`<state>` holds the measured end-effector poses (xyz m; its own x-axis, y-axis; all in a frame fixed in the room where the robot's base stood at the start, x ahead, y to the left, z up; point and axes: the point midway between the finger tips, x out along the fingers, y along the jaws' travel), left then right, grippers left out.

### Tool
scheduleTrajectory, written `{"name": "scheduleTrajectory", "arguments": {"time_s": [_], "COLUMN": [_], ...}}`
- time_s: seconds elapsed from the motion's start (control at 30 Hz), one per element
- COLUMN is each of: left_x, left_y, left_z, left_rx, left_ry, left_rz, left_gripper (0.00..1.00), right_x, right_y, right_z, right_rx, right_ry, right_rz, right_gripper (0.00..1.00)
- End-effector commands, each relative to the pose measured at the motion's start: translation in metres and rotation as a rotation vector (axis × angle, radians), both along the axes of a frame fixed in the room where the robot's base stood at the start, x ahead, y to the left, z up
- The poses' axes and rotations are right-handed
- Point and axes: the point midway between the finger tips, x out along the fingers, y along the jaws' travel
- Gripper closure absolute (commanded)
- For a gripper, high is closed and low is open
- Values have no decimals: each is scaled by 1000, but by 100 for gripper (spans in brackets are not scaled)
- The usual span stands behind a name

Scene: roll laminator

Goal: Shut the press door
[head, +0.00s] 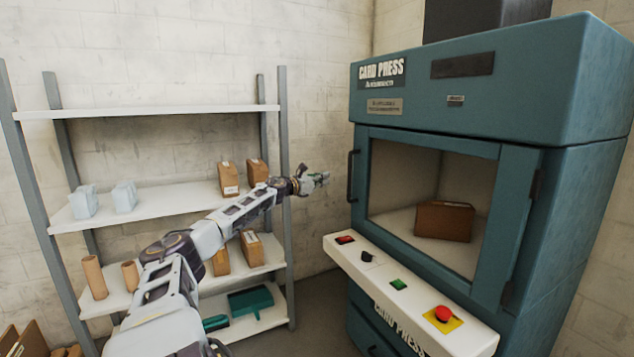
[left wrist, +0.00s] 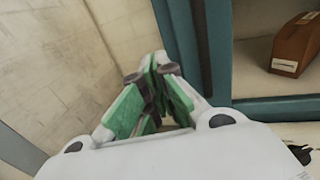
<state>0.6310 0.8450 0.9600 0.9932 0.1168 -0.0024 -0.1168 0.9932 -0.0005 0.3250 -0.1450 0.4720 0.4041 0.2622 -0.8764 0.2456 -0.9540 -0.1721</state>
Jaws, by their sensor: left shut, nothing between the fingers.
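The teal card press (head: 455,95) stands at the right in the head view. Its windowed door (head: 522,215) has hinges on the right and looks flush with the front, though I cannot tell whether it is fully shut. The dark upright door handle (head: 352,176) is on the left edge. My left gripper (head: 325,179) is shut and empty, just left of the handle, with a small apparent gap. In the left wrist view, the gripper's green-padded fingers (left wrist: 155,85) are together, left of the teal door frame (left wrist: 270,108). My right gripper is not in view.
A brown box (head: 444,221) sits inside the press. A white control panel (head: 400,290) with several buttons juts out below the door. A shelf unit (head: 160,195) with boxes stands behind my left arm, against the wall.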

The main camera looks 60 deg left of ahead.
Motion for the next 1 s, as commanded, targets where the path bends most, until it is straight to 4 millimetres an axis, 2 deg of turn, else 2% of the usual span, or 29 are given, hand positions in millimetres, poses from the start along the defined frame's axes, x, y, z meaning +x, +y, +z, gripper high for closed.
{"name": "scheduleTrajectory", "arguments": {"time_s": [0.5, 1.0], "left_x": [-6, -16], "left_y": [-2, -2], "left_z": [0, 0], "left_rx": [1, -1], "left_ry": [1, 0], "left_rz": [-6, -9], "left_gripper": [100, 100], "right_x": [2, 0], "right_y": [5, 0], "right_z": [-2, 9], "right_rx": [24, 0], "right_ry": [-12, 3], "right_rz": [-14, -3], "right_gripper": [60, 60]}}
